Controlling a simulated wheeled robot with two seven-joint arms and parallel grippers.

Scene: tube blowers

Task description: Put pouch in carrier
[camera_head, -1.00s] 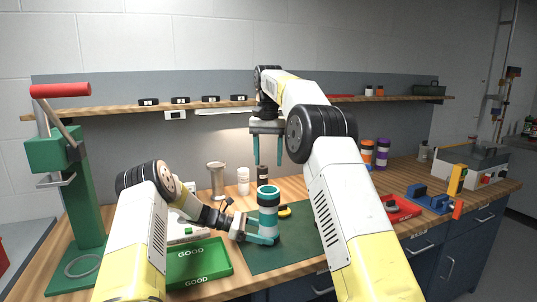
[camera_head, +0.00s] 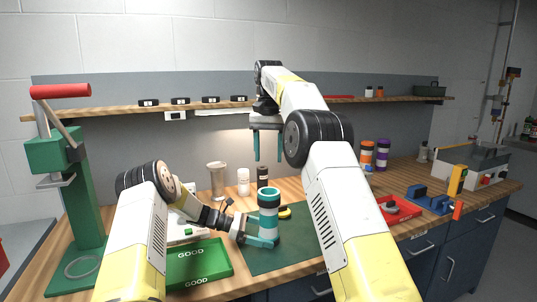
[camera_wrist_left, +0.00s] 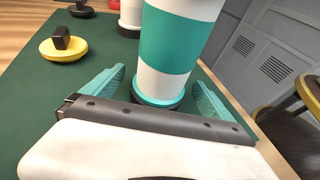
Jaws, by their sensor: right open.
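The carrier, a white and teal tube (camera_head: 268,225), stands upright at the front of the green mat (camera_head: 280,262); its lower part fills the middle of the left wrist view (camera_wrist_left: 170,48). My right gripper (camera_head: 268,147) is above and behind the carrier, pointing down, open and empty. I cannot make out a pouch in either view.
A green GOOD tray (camera_head: 210,270) lies left of the mat. A yellow disc with a black knob (camera_head: 284,211) sits behind the carrier. A green press (camera_head: 65,190) stands far left; a red tray (camera_head: 403,212) and blue fixture lie right. Tubes and small jars stand behind.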

